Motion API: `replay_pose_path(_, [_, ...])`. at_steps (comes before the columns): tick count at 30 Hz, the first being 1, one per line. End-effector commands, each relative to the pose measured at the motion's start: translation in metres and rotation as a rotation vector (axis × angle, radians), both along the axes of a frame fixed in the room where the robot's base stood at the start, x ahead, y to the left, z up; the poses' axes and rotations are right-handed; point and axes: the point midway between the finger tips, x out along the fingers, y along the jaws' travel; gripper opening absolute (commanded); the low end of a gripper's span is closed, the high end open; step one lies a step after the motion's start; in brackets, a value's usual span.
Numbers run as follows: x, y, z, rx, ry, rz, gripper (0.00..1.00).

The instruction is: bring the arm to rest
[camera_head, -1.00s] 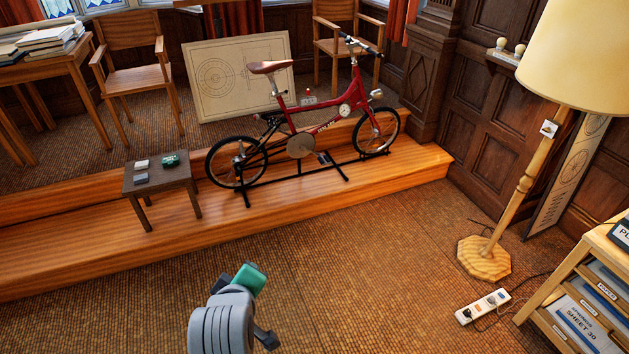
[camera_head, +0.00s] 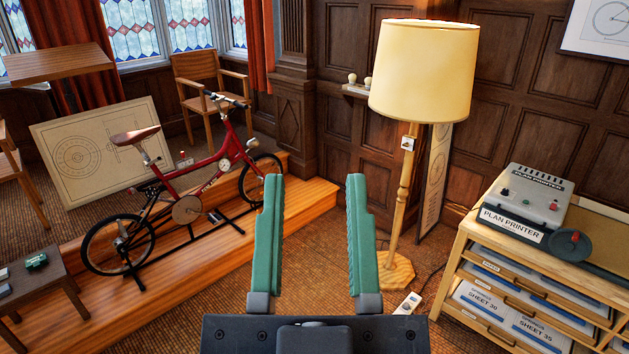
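My gripper (camera_head: 314,190) is in the lower middle of the head view, raised in front of the camera. Its two green fingers stand upright and wide apart, with nothing between them. The dark gripper body shows at the bottom edge. Behind the fingers are the carpet and the end of the wooden step. The fingers appear clear of everything around them. The rest of my arm is out of view.
A red bicycle (camera_head: 205,172) stands on a wooden step (camera_head: 300,207) at left, near a small dark table (camera_head: 45,285). A floor lamp (camera_head: 425,75) stands right of centre. A drawer cabinet (camera_head: 535,295) holds a plan printer (camera_head: 525,205). A power strip (camera_head: 407,304) lies on the floor.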

Motion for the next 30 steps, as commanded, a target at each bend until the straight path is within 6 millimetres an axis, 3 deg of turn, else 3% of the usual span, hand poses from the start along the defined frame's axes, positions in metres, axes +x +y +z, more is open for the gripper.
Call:
replay_pose_path(5, [0.0, 0.001, 0.071, 0.004, 0.001, 0.006, 0.36])
replay_pose_path(9, [0.0, 0.002, 0.14, 0.011, 0.002, 0.014, 0.36])
replay_pose_path(12, [0.0, 0.003, 0.176, 0.015, 0.002, 0.019, 0.36])
replay_pose_path(14, [0.0, 0.003, 0.184, 0.017, 0.003, 0.021, 0.36])
replay_pose_path(30, [0.001, 0.003, 0.175, 0.018, 0.005, 0.022, 0.36])
